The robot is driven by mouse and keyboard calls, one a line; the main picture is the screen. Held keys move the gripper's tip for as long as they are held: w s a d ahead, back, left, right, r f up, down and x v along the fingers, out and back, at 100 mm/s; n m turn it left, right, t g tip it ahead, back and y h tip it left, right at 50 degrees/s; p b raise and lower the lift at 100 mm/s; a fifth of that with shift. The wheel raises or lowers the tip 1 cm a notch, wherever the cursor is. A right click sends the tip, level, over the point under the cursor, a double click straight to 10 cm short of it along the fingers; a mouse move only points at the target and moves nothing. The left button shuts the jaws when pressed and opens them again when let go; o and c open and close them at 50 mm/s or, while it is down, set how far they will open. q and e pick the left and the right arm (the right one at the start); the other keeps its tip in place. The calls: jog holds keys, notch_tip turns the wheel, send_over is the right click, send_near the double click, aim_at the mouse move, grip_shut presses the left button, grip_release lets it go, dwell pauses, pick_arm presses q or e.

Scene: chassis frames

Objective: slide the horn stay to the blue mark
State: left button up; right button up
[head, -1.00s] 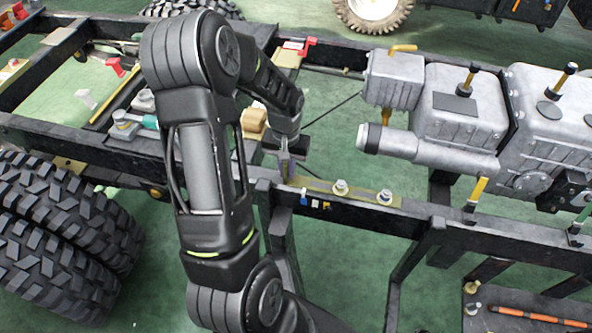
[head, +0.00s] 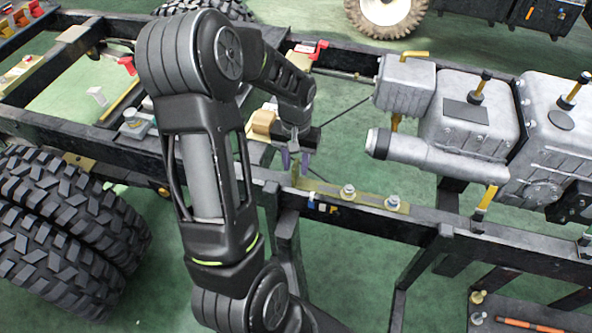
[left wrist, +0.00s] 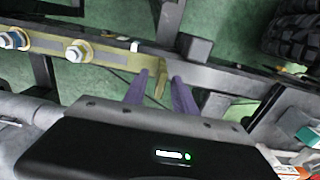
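The horn stay (head: 372,199) is a flat olive-brass strip on top of the near chassis rail, with two bolts through it and an upright tab at its left end. It also shows in the left wrist view (left wrist: 104,55). The blue mark (head: 310,205) is a small patch on the rail's near side, leftmost in a row with a white and a yellow one. My left gripper (head: 295,162) is open at the tab. In the left wrist view its purple fingers (left wrist: 159,91) stand either side of the tab, with gaps visible. My right gripper is not in view.
The grey engine and gearbox (head: 465,120) stand to the right behind the rail. A tan block (head: 262,123) lies just left of my gripper. Big tyres (head: 65,225) fill the lower left. A lower shelf with an orange tool (head: 530,326) is at bottom right.

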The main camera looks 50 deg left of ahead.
pick_arm(q)
notch_tip(320, 180, up, 4)
jog(key=shift+r, duration=0.1)
dwell(0.7)
